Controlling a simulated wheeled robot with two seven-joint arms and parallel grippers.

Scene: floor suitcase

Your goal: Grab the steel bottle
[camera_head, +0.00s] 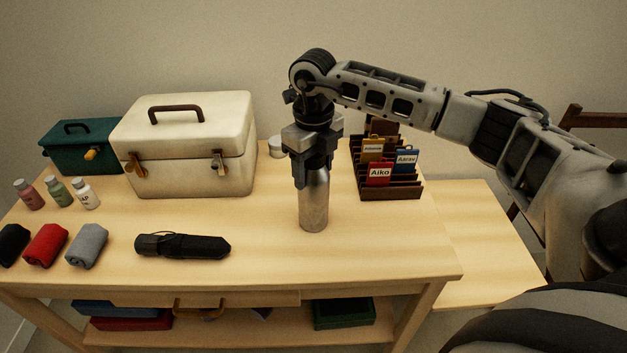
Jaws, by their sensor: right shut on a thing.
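The steel bottle (314,207) stands upright on the wooden table (370,240), right of the cream case. It is a plain grey metal cylinder, and its top is hidden by my gripper. My right gripper (314,175) points straight down from above and is shut on the upper part of the bottle. The bottle's base appears to rest on the table. My left gripper is not in view.
A cream case (187,150) and a green box (75,147) stand at the back left. A black folded umbrella (183,245), rolled cloths (46,245) and small bottles (57,191) lie or stand left. A dark card rack (390,188) is close right of the bottle. The front right tabletop is clear.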

